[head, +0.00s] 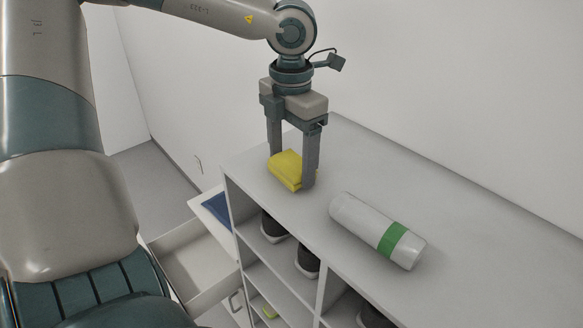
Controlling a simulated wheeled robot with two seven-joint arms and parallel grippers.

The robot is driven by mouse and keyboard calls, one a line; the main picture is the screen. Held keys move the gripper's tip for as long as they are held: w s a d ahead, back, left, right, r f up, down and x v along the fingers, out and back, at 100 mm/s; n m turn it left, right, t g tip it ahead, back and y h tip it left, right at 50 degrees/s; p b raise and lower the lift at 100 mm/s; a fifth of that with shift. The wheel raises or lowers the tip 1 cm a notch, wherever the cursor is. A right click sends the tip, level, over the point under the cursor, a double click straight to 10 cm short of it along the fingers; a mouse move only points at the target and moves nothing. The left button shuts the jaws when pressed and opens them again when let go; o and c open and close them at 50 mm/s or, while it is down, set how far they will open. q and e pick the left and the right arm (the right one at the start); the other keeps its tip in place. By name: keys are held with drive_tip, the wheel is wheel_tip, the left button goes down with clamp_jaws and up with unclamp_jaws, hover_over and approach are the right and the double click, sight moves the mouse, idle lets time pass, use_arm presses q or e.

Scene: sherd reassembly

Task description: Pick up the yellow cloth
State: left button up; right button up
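The yellow cloth (286,172) is a folded bundle lying on the white shelf top, near its left end. My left gripper (291,171) points down over it with its fingers wide apart, one on each side of the cloth. The right-hand finger hides part of the cloth's edge. I cannot tell whether the fingers touch the cloth. My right gripper is not in view.
A white bottle with a green band (378,230) lies on the shelf top (455,215) to the right. Dark shoes (307,262) stand in the compartments below. An open drawer (195,262) and a blue item (217,208) are at the left. Walls stand behind.

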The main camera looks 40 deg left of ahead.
sight(291, 162)
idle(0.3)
use_arm(q)
drive_tip(key=shift+r+b, duration=0.45)
drive_tip(key=shift+r, duration=0.4)
wheel_tip(291, 162, up, 8)
drive_tip(key=shift+f+b, duration=0.25)
drive_tip(key=shift+b, duration=0.9)
drive_tip(key=shift+r, duration=0.4)
drive_tip(key=shift+s, duration=0.1)
